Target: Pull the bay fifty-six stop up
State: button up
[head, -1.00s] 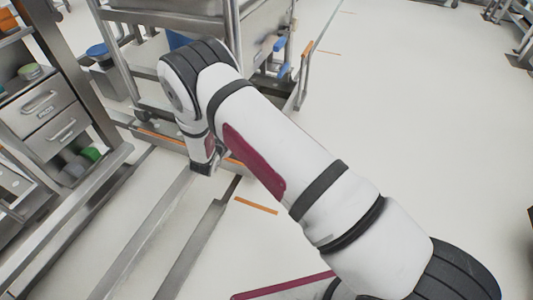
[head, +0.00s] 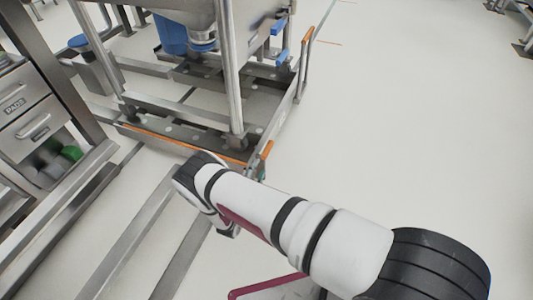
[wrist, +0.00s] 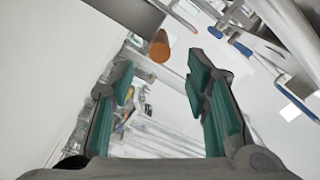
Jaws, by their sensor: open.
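An orange-tipped grip (head: 266,150) stands at the near right corner of the low metal frame (head: 190,140). I take it for the stop; no bay number is readable. In the wrist view, an orange round end (wrist: 159,49) shows just beyond my gripper (wrist: 160,77), roughly in line with the gap between its fingertips. My gripper is open, with teal pads on both fingers and nothing between them. In the head view, my arm hides most of the gripper; a bit of teal shows just below the orange grip. Contact cannot be told.
A steel bin on legs (head: 233,85) stands within the frame, with blue parts (head: 282,57) on its side. A second orange tip (head: 308,36) is at the frame's far right corner. A drawer cabinet (head: 30,125) is at left. Floor at right is clear.

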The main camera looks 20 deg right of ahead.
aim_at(267, 152)
jog(key=b+x, duration=0.3)
jog(key=x, duration=0.7)
grip_shut()
